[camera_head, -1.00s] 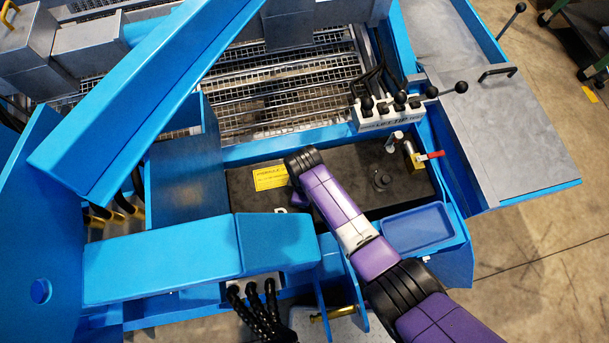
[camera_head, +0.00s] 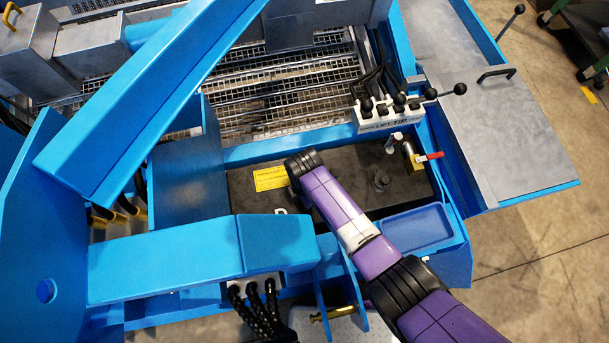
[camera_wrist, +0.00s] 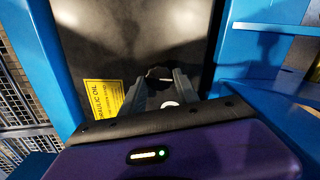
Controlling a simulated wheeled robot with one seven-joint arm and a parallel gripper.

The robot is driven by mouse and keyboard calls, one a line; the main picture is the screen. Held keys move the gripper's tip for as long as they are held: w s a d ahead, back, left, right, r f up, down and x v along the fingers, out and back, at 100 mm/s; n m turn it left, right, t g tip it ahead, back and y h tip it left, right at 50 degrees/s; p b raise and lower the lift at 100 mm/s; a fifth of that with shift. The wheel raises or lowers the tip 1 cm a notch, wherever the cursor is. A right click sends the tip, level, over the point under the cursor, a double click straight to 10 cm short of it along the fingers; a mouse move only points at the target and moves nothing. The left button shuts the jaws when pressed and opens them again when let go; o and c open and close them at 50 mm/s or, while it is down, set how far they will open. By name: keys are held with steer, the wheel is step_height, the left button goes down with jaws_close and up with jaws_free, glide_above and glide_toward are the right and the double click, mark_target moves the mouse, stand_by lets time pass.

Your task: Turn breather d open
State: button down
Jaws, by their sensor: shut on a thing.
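A dark round cap, which I take for breather d (camera_wrist: 159,72), stands on the dark tank top and shows in the wrist view between my fingertips. My gripper (camera_wrist: 159,79) is shut on it, with one grey finger on each side. The cap's turn mark cannot be made out. In the head view my purple arm covers the cap and most of the gripper. A white ring-like mark (camera_wrist: 169,104) lies on the dark surface between the fingers.
A yellow hydraulic oil label (camera_head: 270,178) lies left of my wrist. To the right are another dark cap (camera_head: 381,179), a red-handled valve (camera_head: 430,156) and a lever block (camera_head: 388,115). A blue beam (camera_head: 200,257) crosses in front; a blue tray (camera_head: 417,228) lies beside my arm.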

stand_by(0.5)
steer(key=c, duration=0.9)
jaws_free()
steer(key=shift+r, duration=0.15)
step_height(320, 180, up, 8)
steer(key=shift+f+p, duration=0.2)
steer(key=shift+p, duration=0.55)
